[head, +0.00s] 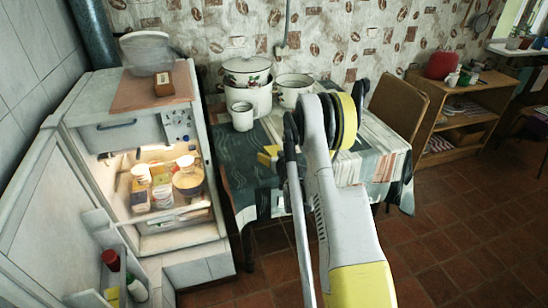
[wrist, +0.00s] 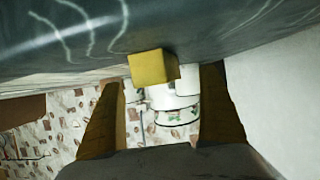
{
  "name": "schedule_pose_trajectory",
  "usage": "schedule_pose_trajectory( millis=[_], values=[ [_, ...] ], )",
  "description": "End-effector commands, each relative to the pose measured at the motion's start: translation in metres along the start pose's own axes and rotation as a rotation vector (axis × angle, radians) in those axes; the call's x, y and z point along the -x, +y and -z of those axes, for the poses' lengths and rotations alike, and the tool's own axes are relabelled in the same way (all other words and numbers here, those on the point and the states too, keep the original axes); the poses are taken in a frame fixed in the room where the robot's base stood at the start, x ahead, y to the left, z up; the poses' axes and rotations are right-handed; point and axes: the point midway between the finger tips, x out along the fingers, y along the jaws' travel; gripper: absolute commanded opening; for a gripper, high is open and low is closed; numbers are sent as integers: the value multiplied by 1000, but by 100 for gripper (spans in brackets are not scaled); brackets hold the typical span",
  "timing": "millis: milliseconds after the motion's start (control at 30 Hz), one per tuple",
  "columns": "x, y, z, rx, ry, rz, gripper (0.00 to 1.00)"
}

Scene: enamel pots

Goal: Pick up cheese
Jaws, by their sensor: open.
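The cheese is a yellow block (head: 268,155) on the patterned tablecloth (head: 240,172), just left of my arm in the head view. My arm partly covers that area, and my gripper's fingers are hidden there. In the wrist view the scene is upside down. The cheese (wrist: 147,67) shows against the dark cloth, in the gap between the fingertips and a little nearer the left finger. My gripper (wrist: 162,76) is open, with one finger on each side of the picture. Nothing is held. I cannot tell how far the cheese is beyond the fingertips.
White enamel pots (head: 246,72) and a white mug (head: 242,117) stand on the table behind the cheese. An open fridge (head: 125,132) with food inside is at left. A chair (head: 397,103) and a wooden shelf (head: 470,118) are at right. Floor at right is clear.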

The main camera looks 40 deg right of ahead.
Motion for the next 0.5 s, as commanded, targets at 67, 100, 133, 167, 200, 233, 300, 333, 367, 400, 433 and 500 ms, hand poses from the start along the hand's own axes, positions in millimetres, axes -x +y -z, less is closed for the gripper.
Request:
schedule_pose_trajectory(
  millis=[67, 100, 133, 167, 200, 233, 300, 333, 367, 400, 433, 500],
  values=[
    [-12, 0, -2, 0, 0, 1, 89],
    [-16, 0, -1, 0, 0, 1, 89],
    [-18, 0, -1, 0, 0, 1, 89],
    [-20, 0, -1, 0, 0, 1, 89],
    [-23, 0, 0, 0, 0, 1, 89],
    [-26, 0, 0, 0, 0, 1, 89],
    [-35, 0, 1, 0, 0, 1, 89],
    [-40, 0, 2, 0, -1, 1, 89],
    [-45, 0, 2, 0, -1, 1, 89],
    [-52, 1, 3, 0, -1, 1, 89],
    [-57, 1, 4, 0, -1, 1, 89],
    [-66, 1, 5, 1, -1, 1, 89]
  ],
)
